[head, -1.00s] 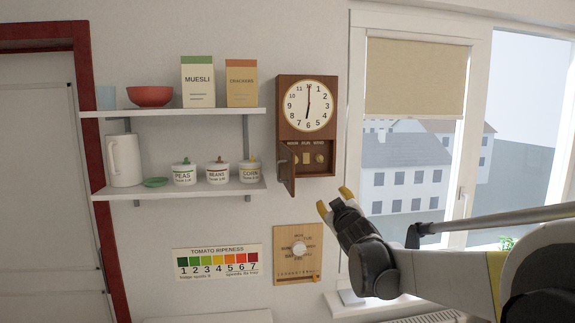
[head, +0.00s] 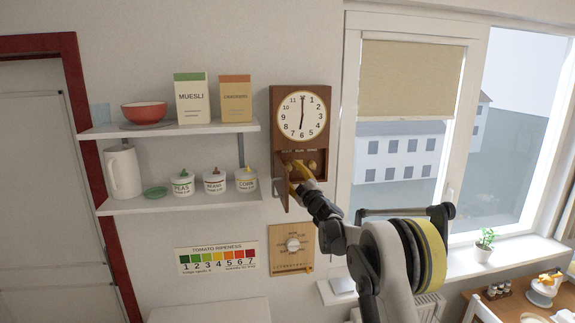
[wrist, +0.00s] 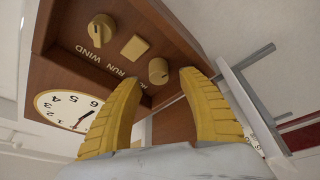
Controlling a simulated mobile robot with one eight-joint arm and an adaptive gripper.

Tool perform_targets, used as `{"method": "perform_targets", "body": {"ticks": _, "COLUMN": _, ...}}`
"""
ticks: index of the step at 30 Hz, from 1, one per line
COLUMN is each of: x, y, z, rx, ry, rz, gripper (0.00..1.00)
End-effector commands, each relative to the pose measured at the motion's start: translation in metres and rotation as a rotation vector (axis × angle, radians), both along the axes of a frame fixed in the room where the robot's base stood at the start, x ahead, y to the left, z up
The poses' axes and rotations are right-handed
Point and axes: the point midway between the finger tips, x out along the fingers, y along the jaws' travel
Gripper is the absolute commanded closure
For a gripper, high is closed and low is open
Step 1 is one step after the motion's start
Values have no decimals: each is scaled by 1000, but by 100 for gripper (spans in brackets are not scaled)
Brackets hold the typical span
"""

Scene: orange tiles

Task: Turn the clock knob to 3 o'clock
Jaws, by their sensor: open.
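The brown wall clock (head: 300,88) hangs beside the window; its white dial (head: 302,117) reads about 6 o'clock. Its lower compartment is open, with the small door (head: 279,194) swung out on the left. In the wrist view, inverted, the panel holds a WIND knob (wrist: 101,29), a square RUN piece (wrist: 135,47) and a round knob (wrist: 158,71) whose label is partly hidden. My gripper (head: 301,173) is at the compartment; in the wrist view its open yellow fingers (wrist: 163,79) point at the round knob, which shows between their tips. Contact cannot be told.
Shelves left of the clock hold canisters (head: 214,182), a white jug (head: 122,172), a red bowl (head: 145,112) and boxes (head: 193,100). A wooden dial board (head: 291,263) hangs below the clock. The window (head: 410,150) is to the right. The open door stands close to my fingers.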

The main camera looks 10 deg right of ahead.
Motion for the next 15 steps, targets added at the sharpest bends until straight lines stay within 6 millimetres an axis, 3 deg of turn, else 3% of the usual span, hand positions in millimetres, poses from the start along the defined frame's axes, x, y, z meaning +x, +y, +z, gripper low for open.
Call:
{"method": "perform_targets", "body": {"ticks": 6, "x": 27, "y": 8, "z": 8, "rx": 1, "ry": 0, "rz": 1, "gripper": 51}}
{"method": "perform_targets", "body": {"ticks": 15, "x": 32, "y": 9, "z": 8, "rx": 1, "ry": 0, "rz": 0, "gripper": 51}}
